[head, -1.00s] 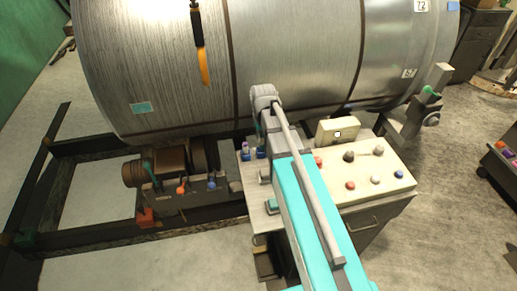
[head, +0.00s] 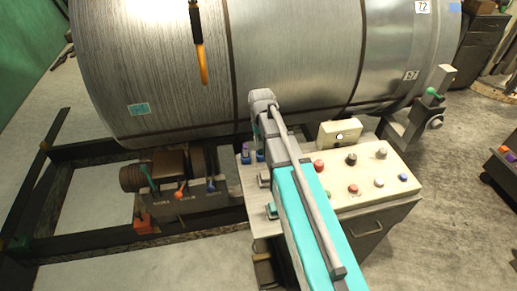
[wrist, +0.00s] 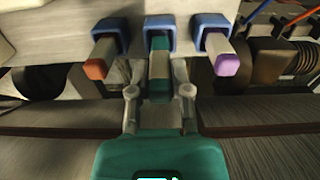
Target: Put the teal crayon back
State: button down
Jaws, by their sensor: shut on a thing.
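The teal crayon (wrist: 159,68) is between the two fingers of my gripper (wrist: 158,88), which is shut on it in the wrist view. The crayon's far end meets the middle blue holder (wrist: 159,22), in line with its opening; how deep it sits I cannot tell. An orange crayon (wrist: 99,60) stands in the holder on the left, and a purple crayon (wrist: 222,57) in the holder on the right. In the head view my arm hides the gripper tips and the teal crayon; the purple crayon (head: 246,147) shows beside the arm.
The holders sit on the left part of a pale control desk (head: 335,205) with several buttons. A large steel coil (head: 300,60) lies close behind the arm. A motor unit with levers (head: 180,190) stands left of the desk.

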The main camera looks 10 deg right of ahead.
aim_at(261, 153)
jog(key=shift+s+f+b, duration=0.1)
jog(key=shift+f+b, duration=0.95)
jog(key=shift+f, duration=0.3)
jog(key=shift+f, duration=0.15)
jog(key=c, duration=0.6)
grip_release()
jog(key=shift+o, duration=0.2)
jog(key=shift+r, duration=0.3)
notch_tip(261, 153, up, 12)
jog(key=p, duration=1.2)
jog(key=shift+f, duration=0.15)
